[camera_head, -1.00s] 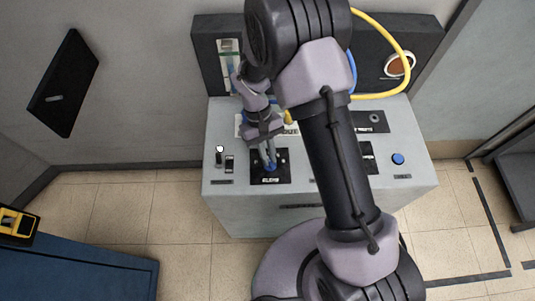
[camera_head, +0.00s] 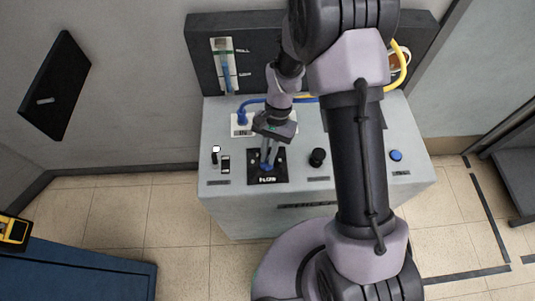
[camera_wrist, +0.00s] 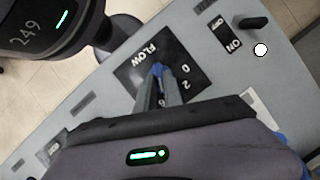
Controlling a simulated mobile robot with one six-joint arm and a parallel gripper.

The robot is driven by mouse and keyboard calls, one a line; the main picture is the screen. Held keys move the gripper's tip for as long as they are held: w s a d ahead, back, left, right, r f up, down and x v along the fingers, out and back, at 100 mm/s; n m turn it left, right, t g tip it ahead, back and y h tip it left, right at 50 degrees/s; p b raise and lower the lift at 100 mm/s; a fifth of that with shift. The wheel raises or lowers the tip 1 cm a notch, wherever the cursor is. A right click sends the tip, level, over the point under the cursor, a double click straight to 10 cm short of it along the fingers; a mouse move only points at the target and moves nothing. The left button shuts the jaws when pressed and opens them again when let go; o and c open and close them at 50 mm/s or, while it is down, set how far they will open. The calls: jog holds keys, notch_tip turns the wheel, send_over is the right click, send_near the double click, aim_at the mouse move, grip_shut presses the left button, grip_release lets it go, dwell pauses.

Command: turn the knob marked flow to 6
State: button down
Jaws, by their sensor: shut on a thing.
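The flow knob is blue and sits on a black plate (camera_head: 283,172) on the console's sloped top. In the wrist view the plate (camera_wrist: 135,72) reads FLOW, with the numbers 0 and 2 in sight; another number is partly covered by the fingers. My gripper (camera_head: 267,163) reaches down onto the knob (camera_head: 266,168) and is shut on it. In the wrist view the fingers (camera_wrist: 157,88) hide most of the knob (camera_wrist: 158,69). I cannot tell which number it points at.
A black knob (camera_head: 317,157) and a blue button (camera_head: 396,155) are to the right.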

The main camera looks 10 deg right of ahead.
jog(key=shift+d+m+y, duration=0.1)
jog(key=shift+m+y, duration=0.2)
jog(key=shift+m, duration=0.5)
jog(key=c, duration=1.5)
grip_release()
jog(key=shift+o, duration=0.2)
jog(key=p+v, duration=0.5)
jog(key=v, duration=1.2)
jog(key=shift+d+r, duration=0.15)
jog(key=shift+r, duration=0.15)
jog(key=shift+s, duration=0.15)
